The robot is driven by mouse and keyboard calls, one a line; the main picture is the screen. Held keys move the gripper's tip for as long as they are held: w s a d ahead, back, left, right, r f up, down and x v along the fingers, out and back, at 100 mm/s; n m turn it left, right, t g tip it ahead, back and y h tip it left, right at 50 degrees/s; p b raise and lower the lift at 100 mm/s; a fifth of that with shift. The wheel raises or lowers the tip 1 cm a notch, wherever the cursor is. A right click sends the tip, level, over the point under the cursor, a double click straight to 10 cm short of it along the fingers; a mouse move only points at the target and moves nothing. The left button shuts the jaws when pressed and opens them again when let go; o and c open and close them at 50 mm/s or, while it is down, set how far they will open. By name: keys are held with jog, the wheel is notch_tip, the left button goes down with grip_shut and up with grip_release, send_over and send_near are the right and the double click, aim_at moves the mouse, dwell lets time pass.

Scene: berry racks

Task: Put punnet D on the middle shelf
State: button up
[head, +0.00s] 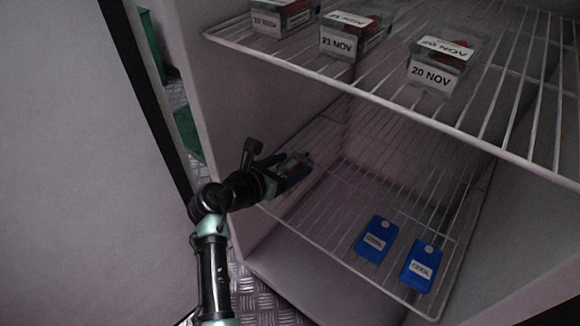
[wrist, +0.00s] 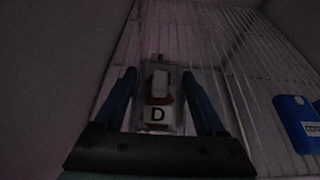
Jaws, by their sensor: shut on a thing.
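Punnet D (wrist: 160,98) is a small clear box with red contents and a white label reading D. In the wrist view it sits between the two blue fingers of my gripper (wrist: 165,105). In the head view my gripper (head: 290,176) is shut on the punnet (head: 298,163), at the left side of the lower wire shelf in view (head: 340,215). Whether the punnet touches the wires is unclear. Its label is hidden in the head view.
Two blue cool packs (head: 375,240) (head: 418,267) lie at the front right of that shelf. The wire shelf above (head: 400,100) holds three dated punnets (head: 434,66). The cabinet's left wall (head: 215,110) is close to my arm. The lower shelf's middle is clear.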

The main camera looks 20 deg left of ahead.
jog(key=o, duration=1.6)
jog(key=shift+f, duration=0.1)
jog(key=shift+c, duration=0.2)
jog(key=shift+r, duration=0.2)
jog(key=p+v, duration=0.6)
jog(key=v, duration=0.6)
